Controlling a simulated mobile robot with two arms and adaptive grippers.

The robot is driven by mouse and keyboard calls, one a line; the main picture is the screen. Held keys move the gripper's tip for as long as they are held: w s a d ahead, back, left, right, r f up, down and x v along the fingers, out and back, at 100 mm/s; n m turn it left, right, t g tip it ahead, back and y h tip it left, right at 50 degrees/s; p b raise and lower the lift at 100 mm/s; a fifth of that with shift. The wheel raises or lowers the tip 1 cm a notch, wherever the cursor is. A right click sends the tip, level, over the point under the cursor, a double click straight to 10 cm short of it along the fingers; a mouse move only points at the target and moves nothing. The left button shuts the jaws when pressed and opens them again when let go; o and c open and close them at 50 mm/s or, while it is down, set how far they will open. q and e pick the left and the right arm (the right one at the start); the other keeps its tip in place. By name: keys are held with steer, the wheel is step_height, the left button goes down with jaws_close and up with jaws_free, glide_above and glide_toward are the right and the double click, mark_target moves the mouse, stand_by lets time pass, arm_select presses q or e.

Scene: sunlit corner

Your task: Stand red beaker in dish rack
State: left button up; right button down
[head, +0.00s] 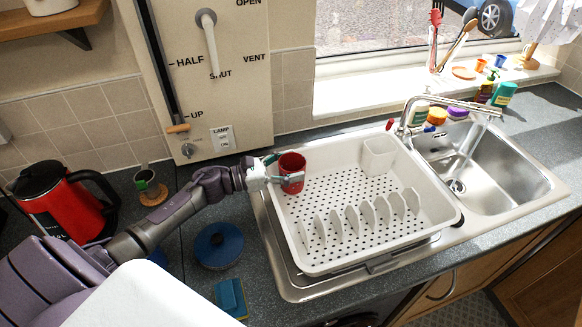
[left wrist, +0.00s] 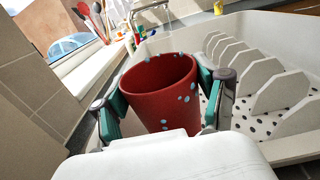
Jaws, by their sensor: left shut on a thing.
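The red beaker (head: 291,170) is upright at the back left corner of the white dish rack (head: 345,262). My left gripper (head: 290,179) is shut on the beaker from the left. In the left wrist view the beaker (left wrist: 160,92) sits between the two green-padded fingers, its open top showing and light blue spots on its side. The rack's plate dividers (left wrist: 262,75) are to the right of it there. The beaker's base is hidden, so I cannot tell whether it touches the rack floor. My right gripper is not in view.
The rack stands on the drainer beside a steel sink (head: 480,165) with a tap (head: 440,103). A white cutlery cup (head: 378,155) fills the rack's back right corner. The perforated rack floor is otherwise clear.

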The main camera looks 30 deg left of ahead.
arm_select(q)
steer(key=o, duration=1)
steer(key=shift+s+d+f, duration=0.1)
steer(key=shift+s+f, duration=0.05)
steer(key=shift+f, duration=0.25)
steer(key=shift+o, duration=0.7)
steer(key=shift+f, duration=0.1)
steer(key=shift+r+p, duration=0.2)
steer(key=shift+p, duration=0.2)
steer(key=shift+r+p, duration=0.4)
steer(key=shift+p, duration=0.15)
steer(key=b+v, duration=0.4)
steer(key=v, duration=0.8)
steer(key=shift+r, duration=0.3)
